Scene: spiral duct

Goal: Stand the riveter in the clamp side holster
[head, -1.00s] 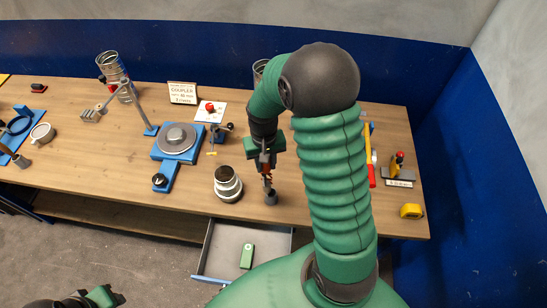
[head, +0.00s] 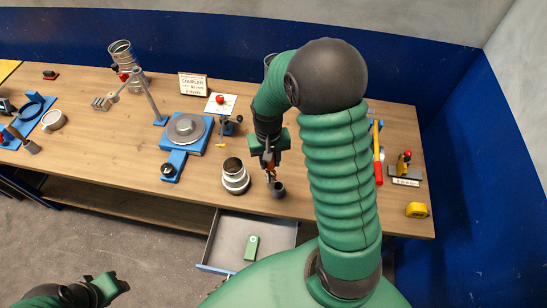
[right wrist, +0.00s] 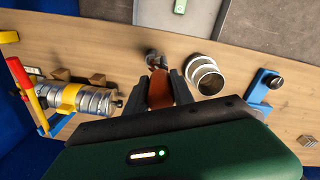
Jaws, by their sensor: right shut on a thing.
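The riveter (right wrist: 160,90), with an orange-brown body, is between the fingers of my right gripper (head: 269,160), which is shut on it. It hangs nose-down over the front part of the bench. A small dark grey cup (head: 278,189), possibly the holster, stands right by its lower end, and it also shows just past the fingertips in the right wrist view (right wrist: 152,58). I cannot tell whether the riveter's tip is inside the cup or only beside it. My left gripper (head: 116,283) is low at the left, off the bench; its jaws are unclear.
Metal duct collars (head: 234,176) stand left of the cup. A blue turntable fixture (head: 186,130) is farther left. A ribbed duct piece (right wrist: 95,100) lies in a yellow clamp in the wrist view. An open drawer (head: 230,240) holds a green object (head: 251,247). A yellow tape measure (head: 416,210) sits right.

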